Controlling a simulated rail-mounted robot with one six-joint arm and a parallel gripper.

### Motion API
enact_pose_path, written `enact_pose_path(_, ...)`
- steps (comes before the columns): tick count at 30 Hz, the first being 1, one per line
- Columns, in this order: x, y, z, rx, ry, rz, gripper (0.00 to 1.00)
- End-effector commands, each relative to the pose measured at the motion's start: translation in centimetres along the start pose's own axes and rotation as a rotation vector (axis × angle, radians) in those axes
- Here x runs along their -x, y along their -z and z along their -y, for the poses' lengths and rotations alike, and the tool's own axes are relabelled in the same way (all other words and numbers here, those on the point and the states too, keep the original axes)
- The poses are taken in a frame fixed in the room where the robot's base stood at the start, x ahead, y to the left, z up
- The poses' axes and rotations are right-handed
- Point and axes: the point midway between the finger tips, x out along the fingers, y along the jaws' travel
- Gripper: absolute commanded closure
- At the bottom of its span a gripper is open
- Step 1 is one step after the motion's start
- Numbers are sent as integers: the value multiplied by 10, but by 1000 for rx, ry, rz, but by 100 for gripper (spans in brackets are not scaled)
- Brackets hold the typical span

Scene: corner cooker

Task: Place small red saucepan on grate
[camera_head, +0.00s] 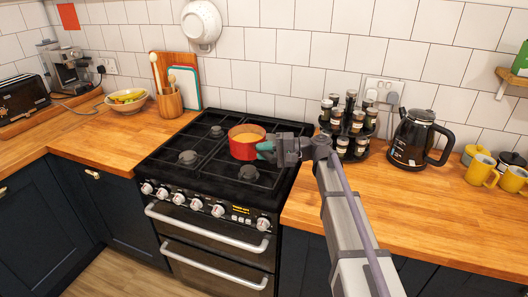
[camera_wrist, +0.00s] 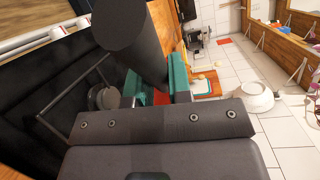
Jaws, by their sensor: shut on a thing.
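The small red saucepan (camera_head: 242,150) is upright over the middle of the cooker's black grate (camera_head: 214,171), with a pale orange-tan inside. I cannot tell whether its base touches the grate. My gripper (camera_head: 267,148) reaches in from the right, its teal fingers shut on the pan's handle. In the wrist view, the dark round handle (camera_wrist: 130,42) stands between the teal fingers of my gripper (camera_wrist: 156,85), and a sliver of red pan shows behind. The pan's underside is hidden.
Burners (camera_head: 188,157) show around the pan. A spice rack (camera_head: 347,124) and a glass kettle (camera_head: 412,138) stand on the right counter. A utensil pot (camera_head: 170,104), boards and a fruit bowl (camera_head: 127,101) are at left. A white colander (camera_head: 201,22) hangs behind.

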Motion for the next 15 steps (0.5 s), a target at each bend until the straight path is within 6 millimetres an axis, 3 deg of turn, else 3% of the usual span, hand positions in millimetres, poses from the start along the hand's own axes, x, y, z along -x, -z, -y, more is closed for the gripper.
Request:
enact_pose_path(9,-4,8,-48,1,1,0,100)
enact_pose_path(15,-5,10,-58,1,1,0,100)
